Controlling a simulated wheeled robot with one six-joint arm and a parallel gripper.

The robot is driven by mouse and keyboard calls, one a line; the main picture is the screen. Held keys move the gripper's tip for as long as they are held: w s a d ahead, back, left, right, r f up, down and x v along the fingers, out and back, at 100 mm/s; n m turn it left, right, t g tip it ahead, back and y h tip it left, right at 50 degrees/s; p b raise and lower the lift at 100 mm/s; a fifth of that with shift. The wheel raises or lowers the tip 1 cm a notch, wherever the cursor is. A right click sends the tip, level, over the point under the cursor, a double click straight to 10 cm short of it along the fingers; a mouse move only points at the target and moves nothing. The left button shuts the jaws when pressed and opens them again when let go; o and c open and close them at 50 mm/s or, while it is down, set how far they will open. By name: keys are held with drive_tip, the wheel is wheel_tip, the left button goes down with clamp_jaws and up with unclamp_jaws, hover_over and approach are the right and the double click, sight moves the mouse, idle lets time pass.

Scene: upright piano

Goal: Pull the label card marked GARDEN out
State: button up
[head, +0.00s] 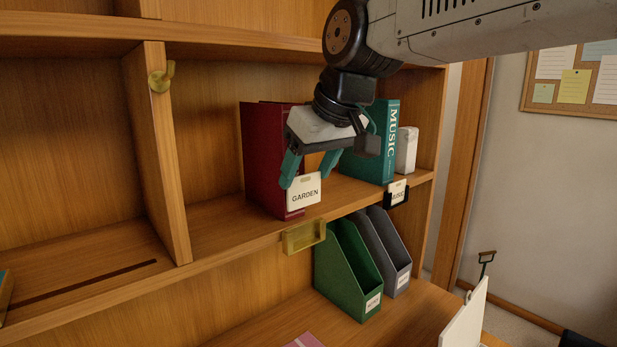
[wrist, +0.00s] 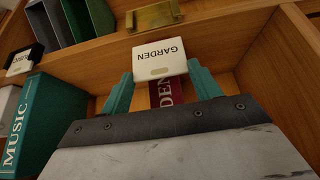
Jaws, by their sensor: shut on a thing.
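The white card marked GARDEN (head: 304,191) is between the teal fingers of my gripper (head: 307,178), in front of the dark red binder (head: 262,150). In the wrist view the card (wrist: 160,52) reads upside down and the fingers (wrist: 160,69) press on its two side edges. The brass label holder (head: 304,237) is on the shelf's front edge. It also shows in the wrist view (wrist: 153,16), with a gap between it and the card. The holder looks empty.
A teal MUSIC binder (head: 385,140) and a white box (head: 406,150) stand to the right. A MUSIC card (head: 397,190) sits in a black holder on the shelf edge. Green (head: 347,272) and grey (head: 388,250) file holders stand below. A brass hook (head: 161,77) is on the upright divider.

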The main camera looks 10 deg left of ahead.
wheel_tip(320, 180, up, 7)
drive_tip(key=shift+f, duration=0.15)
idle(0.7)
idle(0.3)
